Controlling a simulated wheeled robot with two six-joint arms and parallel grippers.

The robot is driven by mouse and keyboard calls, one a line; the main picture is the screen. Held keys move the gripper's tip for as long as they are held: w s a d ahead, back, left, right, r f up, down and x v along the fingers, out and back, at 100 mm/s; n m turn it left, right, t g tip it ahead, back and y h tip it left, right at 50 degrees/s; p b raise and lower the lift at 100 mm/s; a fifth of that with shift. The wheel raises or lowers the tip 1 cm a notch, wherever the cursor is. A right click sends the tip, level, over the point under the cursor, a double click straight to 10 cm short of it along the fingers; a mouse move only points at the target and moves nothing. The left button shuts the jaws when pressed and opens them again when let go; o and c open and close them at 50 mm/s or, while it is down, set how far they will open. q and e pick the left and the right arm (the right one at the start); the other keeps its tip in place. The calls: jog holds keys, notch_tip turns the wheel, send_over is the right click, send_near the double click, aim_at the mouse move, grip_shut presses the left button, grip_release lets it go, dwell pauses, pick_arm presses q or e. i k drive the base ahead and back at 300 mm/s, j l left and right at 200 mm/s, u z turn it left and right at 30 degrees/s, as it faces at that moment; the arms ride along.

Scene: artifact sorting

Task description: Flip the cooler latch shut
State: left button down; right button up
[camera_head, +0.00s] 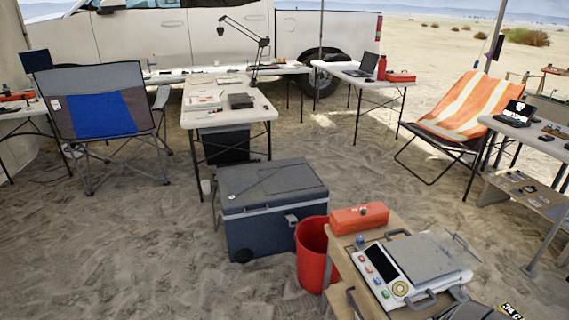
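The cooler (268,230) stands on the sand near the middle of the head view. It has a dark grey lid (268,182), a light grey band below the lid and a blue-grey body. The lid looks down on the body. A small light grey piece that looks like the latch (292,219) is on the front face, toward the right; it is too small to tell whether it is open or shut. A handle bar shows at the cooler's left end, and a dark wheel at its lower left. Neither of my grippers is in view.
A red bucket (313,250) stands close against the cooler's right front. A wooden table right of it holds an orange case (359,218) and a grey device (388,272) with coloured buttons. A folding table (214,117) stands behind the cooler. Open sand (130,255) lies to the left.

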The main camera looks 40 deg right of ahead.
aim_at(292, 218)
jog(key=i+z, duration=0.25)
jog(key=z, duration=0.2)
jog(key=i+z, duration=0.25)
jog(key=z, duration=0.25)
jog(key=i+j+z, duration=0.15)
jog(key=z, duration=0.3)
jog(key=i+j+z, duration=0.25)
jog(key=z, duration=0.2)
jog(key=i+j+z, duration=0.45)
jog(key=j, duration=0.25)
jog(key=i+j+z, duration=0.1)
jog(key=j+z, duration=0.15)
jog(key=i+j+z, duration=0.25)
jog(key=j, duration=0.3)
jog(key=j+z, duration=0.25)
jog(key=j, duration=0.15)
